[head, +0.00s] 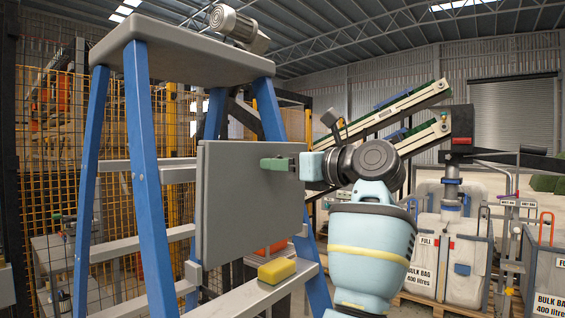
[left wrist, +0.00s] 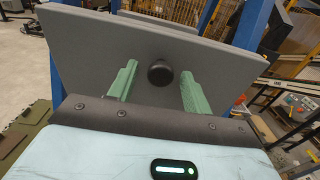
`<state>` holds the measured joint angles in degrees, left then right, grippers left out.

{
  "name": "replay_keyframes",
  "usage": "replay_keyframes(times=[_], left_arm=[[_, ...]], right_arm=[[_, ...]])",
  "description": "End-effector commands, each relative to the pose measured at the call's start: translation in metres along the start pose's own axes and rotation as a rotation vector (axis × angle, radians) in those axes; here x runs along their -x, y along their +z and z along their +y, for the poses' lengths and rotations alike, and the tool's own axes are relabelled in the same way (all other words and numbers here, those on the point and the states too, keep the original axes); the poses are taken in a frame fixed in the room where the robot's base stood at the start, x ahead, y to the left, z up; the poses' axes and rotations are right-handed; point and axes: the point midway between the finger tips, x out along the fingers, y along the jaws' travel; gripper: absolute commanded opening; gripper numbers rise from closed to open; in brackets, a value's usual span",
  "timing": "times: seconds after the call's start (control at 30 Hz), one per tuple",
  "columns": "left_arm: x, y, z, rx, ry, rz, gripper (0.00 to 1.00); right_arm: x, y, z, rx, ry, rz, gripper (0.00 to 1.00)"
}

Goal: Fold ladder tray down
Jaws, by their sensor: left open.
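The ladder tray (head: 245,215) is a flat grey panel standing upright, slightly tilted, against the front of the blue ladder (head: 147,170). In the left wrist view the tray (left wrist: 75,42) fills the upper middle, with a round black knob (left wrist: 161,73) on its face. My left gripper (head: 266,163) is at the tray's upper right face. Its green fingers (left wrist: 156,85) are open, one on each side of the knob, with gaps between. I cannot tell whether the fingertips touch the panel. The knob is hidden in the head view. My right gripper is not in view.
A yellow sponge (head: 277,270) lies on a ladder step just below the tray. A grey motor (head: 236,26) sits on the ladder's top. Bulk bags (head: 447,262) stand at the right, with conveyors (head: 395,108) behind. A wire mesh fence (head: 50,130) is at the left.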

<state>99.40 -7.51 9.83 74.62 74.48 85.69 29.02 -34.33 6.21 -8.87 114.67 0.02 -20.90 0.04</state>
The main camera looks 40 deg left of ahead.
Motion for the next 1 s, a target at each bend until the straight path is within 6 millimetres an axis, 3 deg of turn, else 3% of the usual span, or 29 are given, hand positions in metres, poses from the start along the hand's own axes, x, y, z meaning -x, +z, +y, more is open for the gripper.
replay_keyframes(times=[0.27,0.63,1.0], left_arm=[[-0.0018,-0.0007,-0.0002,-0.001,0.000,0.000,0.49],[-0.0014,-0.0006,-0.0002,-0.001,0.000,0.000,0.01],[0.0012,-0.0028,-0.0049,-0.003,0.000,-0.022,0.00]], right_arm=[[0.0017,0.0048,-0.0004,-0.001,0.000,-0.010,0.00],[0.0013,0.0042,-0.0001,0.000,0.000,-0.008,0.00],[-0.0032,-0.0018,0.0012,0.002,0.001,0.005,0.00]])
